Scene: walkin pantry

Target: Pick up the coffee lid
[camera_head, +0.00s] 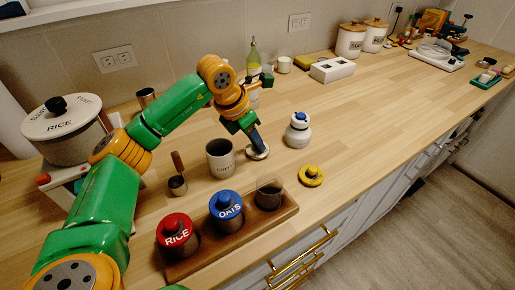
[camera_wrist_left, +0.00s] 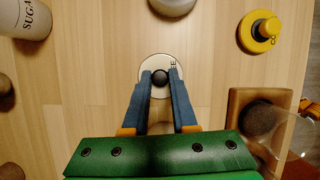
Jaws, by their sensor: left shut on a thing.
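The coffee lid is a small pale disc with a black round knob. It lies on the wooden counter in the head view (camera_head: 257,154) and shows below the fingertips in the wrist view (camera_wrist_left: 148,88). My left gripper (camera_head: 257,146) comes down over it, and its blue fingers (camera_wrist_left: 160,77) are shut on the black knob. The lid seems to rest flat on the counter, though a small gap cannot be ruled out. An open canister (camera_head: 221,160) with a partly readable coffee label stands left of the lid. My right gripper is not in view.
A wooden tray (camera_head: 181,267) holds a red-lidded rice jar (camera_head: 174,233), a blue-lidded oats jar (camera_head: 226,207) and a dark-filled clear container (camera_head: 269,194). A white jar with a blue knob (camera_head: 298,133) and a yellow lid (camera_head: 311,177) sit to the right. A scoop (camera_head: 177,182) stands left.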

